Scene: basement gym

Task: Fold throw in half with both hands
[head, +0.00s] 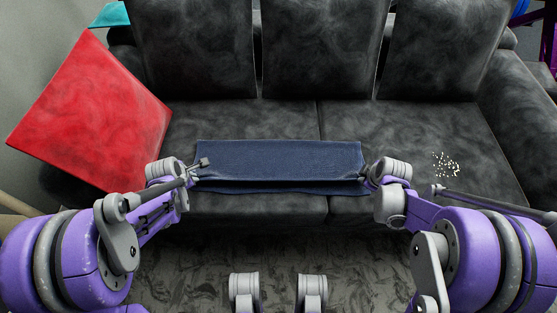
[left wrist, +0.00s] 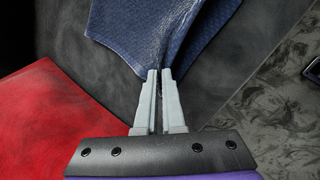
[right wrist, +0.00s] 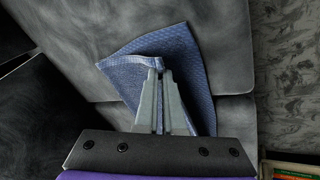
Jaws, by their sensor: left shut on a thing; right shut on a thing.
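The dark blue throw (head: 280,158) lies across the seat of the dark grey couch, with its near edge at the seat front. My left gripper (head: 194,174) is at the throw's left near side and is shut on it. In the left wrist view the fingertips (left wrist: 159,72) pinch a pointed corner of the throw (left wrist: 165,30). My right gripper (head: 364,174) is at the right near side, also shut on the throw. In the right wrist view the fingertips (right wrist: 161,72) grip a raised fold of the throw (right wrist: 185,50).
The couch (head: 285,120) has several back cushions behind the throw. A red square panel (head: 95,115) leans at the left. Small pale pieces (head: 446,165) lie scattered on the right seat. The seat on both sides of the throw is otherwise clear.

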